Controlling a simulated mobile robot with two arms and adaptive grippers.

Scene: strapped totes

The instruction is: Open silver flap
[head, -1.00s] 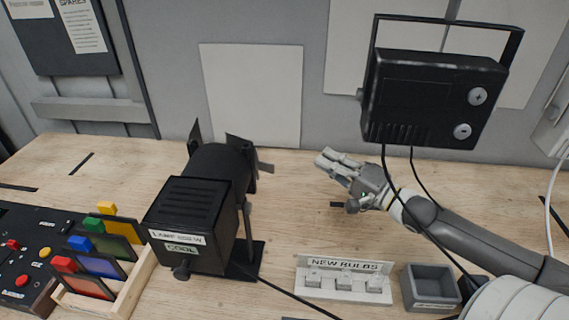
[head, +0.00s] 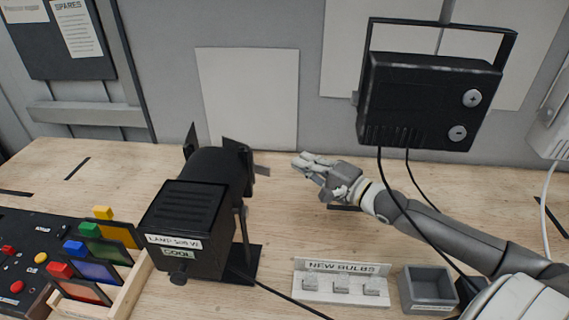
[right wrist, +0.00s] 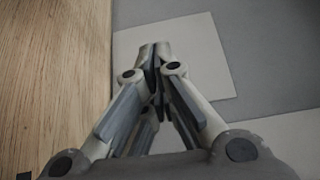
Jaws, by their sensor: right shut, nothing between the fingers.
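A black stage lamp (head: 188,222) stands on the bench, its label reading "COOL" at the back, with black flaps around its far, front end. In the right wrist view the shut fingers (right wrist: 155,52) point toward the wall panel, and no flap shows. My left gripper is not in view.
A black floodlight (head: 430,100) hangs at the upper right, with cables running down behind or near my right arm. A "NEW BULBS" rack (head: 340,268) and a grey bin (head: 428,288) stand in front. Colored filters (head: 95,270) and a control panel (head: 25,250) are at the left.

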